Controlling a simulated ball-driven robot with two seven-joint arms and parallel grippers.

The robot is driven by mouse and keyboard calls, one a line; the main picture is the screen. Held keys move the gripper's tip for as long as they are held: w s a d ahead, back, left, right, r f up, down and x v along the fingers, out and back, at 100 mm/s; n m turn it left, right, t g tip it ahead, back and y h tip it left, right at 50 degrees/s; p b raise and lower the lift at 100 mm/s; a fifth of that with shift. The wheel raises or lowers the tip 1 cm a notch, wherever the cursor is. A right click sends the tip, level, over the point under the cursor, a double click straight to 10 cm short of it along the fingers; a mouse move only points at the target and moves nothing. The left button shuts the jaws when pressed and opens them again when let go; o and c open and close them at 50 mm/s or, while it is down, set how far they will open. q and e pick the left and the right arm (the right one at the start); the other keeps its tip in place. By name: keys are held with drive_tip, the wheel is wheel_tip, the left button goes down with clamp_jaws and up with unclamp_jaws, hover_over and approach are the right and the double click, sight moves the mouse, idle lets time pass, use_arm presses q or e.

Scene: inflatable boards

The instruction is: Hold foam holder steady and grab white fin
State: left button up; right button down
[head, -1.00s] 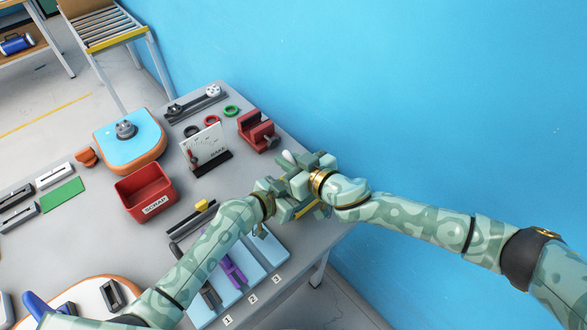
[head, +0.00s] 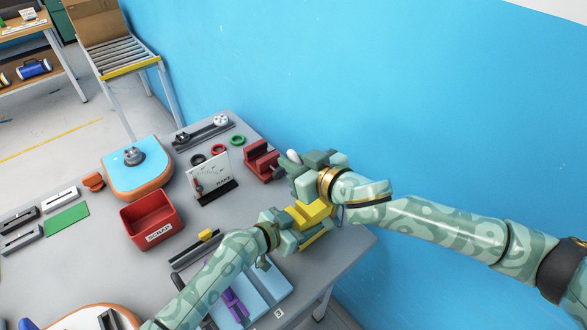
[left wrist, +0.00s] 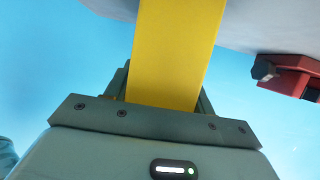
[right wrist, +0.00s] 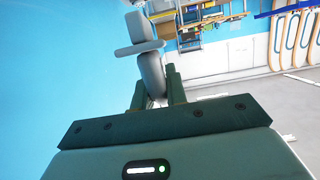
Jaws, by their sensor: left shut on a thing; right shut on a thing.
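The yellow foam holder (head: 312,212) is near the table's right edge in the head view. My left gripper (head: 288,228) is shut on it. In the left wrist view the yellow holder (left wrist: 178,55) stands between the jaws. My right gripper (head: 305,166) is shut on the white fin (head: 293,156), above and apart from the holder. Only the fin's pale tip shows in the head view; the gripper hides the rest. In the right wrist view the fin (right wrist: 148,62) looks grey-white, with a crosspiece, and sticks up from the jaws.
A red vise-like fixture (head: 260,158) stands just left of my right gripper. A gauge board (head: 209,176), a red scrap bin (head: 150,219) and a blue slotted block (head: 265,287) with a purple piece are on the table. The blue wall is behind.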

use_arm(q)
drive_tip(key=o, duration=1.1)
